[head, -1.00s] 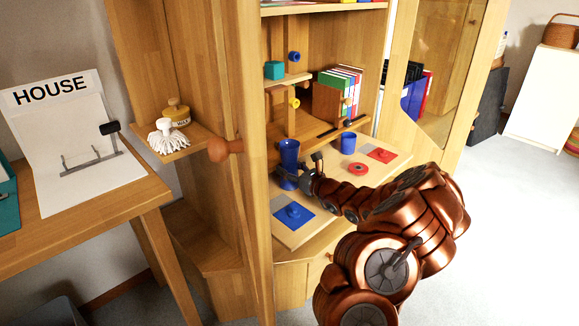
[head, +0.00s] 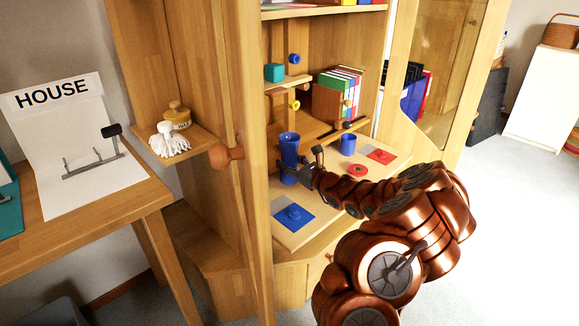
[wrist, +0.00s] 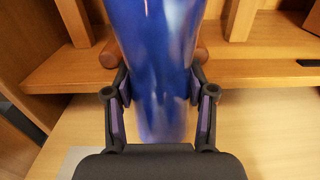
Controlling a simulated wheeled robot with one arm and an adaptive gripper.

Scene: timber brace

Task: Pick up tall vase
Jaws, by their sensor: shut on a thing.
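The tall vase (head: 289,152) is a blue, slightly flared cylinder standing upright near the back left of the light wooden board in the cabinet. My gripper (head: 298,173) reaches it from the right in the head view. In the wrist view the blue vase (wrist: 158,70) fills the middle of the picture, and the two dark fingers of my gripper (wrist: 160,108) press on its sides. My gripper is shut on the vase. The vase's base is partly hidden by the gripper, so I cannot tell whether it touches the board.
A short blue cup (head: 348,143), a red ring (head: 357,170) and a red square (head: 382,155) lie to the right. A round wooden knob (head: 222,156) sticks out at the left. A shelf (head: 290,84) is above.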

